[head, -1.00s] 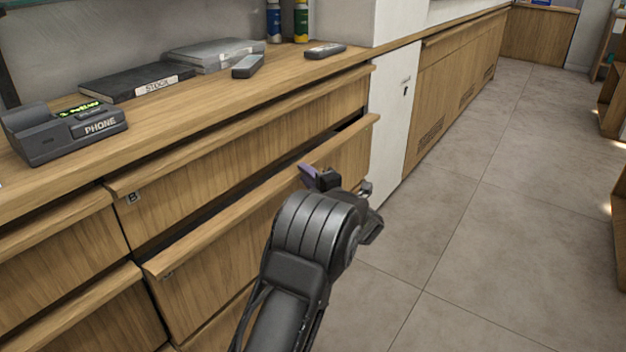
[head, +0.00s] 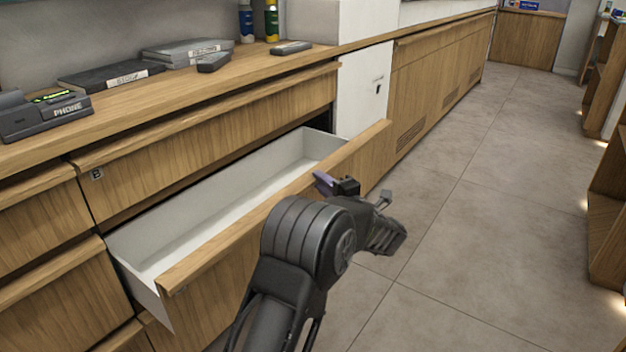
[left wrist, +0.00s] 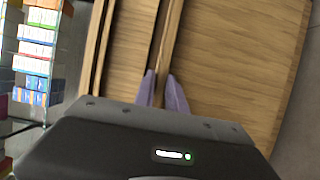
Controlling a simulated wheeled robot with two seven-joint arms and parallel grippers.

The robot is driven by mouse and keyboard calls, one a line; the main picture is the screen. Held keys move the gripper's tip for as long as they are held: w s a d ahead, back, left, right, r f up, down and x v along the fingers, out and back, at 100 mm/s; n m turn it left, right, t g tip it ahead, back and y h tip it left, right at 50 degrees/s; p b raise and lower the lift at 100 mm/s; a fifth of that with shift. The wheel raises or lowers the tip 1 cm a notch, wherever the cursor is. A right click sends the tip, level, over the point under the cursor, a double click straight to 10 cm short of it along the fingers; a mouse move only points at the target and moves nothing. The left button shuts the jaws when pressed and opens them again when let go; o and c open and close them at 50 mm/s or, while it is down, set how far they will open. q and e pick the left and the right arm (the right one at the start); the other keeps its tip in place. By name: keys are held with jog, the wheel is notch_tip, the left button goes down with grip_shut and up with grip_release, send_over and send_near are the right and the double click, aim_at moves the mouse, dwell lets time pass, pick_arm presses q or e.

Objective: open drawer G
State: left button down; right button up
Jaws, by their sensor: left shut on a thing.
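A wooden drawer with a white inside (head: 205,218) stands pulled well out below the drawer marked B (head: 200,140) in the head view. It looks empty. I cannot read a letter on its front, so I cannot tell from a label that it is G. My left gripper (head: 326,184) is at the top edge of that drawer's front, toward its far end. In the left wrist view its purple fingers (left wrist: 163,92) are shut on either side of the wooden front edge (left wrist: 168,50). My right gripper is out of view.
The counter top (head: 230,82) holds a phone (head: 45,115), black and grey cases, small handsets and two bottles. A white panel (head: 365,90) stands beyond the drawers. Open tiled floor (head: 480,220) lies to the right, with shelves (head: 610,210) at the far right edge.

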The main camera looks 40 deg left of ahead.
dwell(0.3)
pick_arm(q)
jog(key=c, duration=1.4)
grip_release()
jog(key=shift+o, duration=0.2)
jog(key=shift+d, duration=0.15)
jog(key=p+v, duration=0.1)
jog(key=v, duration=0.6)
jog(key=shift+s+d+p, duration=0.2)
jog(key=shift+d+p, duration=0.1)
jog(key=shift+p, duration=0.1)
